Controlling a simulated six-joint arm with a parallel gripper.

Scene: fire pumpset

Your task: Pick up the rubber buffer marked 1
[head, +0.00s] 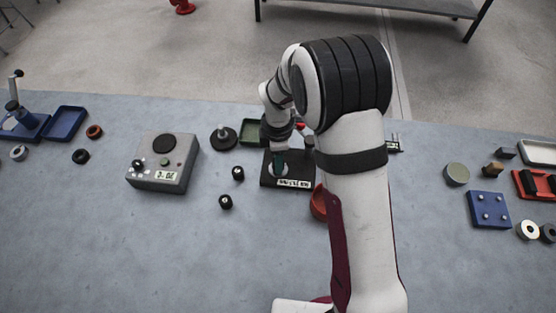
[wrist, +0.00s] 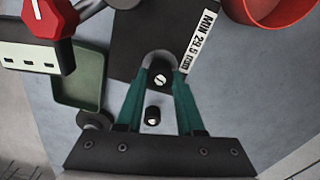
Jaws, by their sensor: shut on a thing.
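My gripper (wrist: 161,80) has green fingers shut on a small black rubber buffer (wrist: 160,79). The buffer's white round face has a dark stroke that looks like a 1, too small to read surely. In the head view my gripper (head: 279,165) is over the black gauge plate (head: 268,180) with a "MIN 29.5 mm" label; the held buffer cannot be made out there. I cannot tell whether the buffer touches the plate. Two more black buffers, one (head: 238,173) nearer the plate and one (head: 226,201) nearer the front, stand left of it.
A grey box with a black knob (head: 163,163) stands to the left. A green tray (head: 252,131) lies behind the plate and a red-orange round container (head: 318,203) is close to its right. The blue-grey table is clear in the front left.

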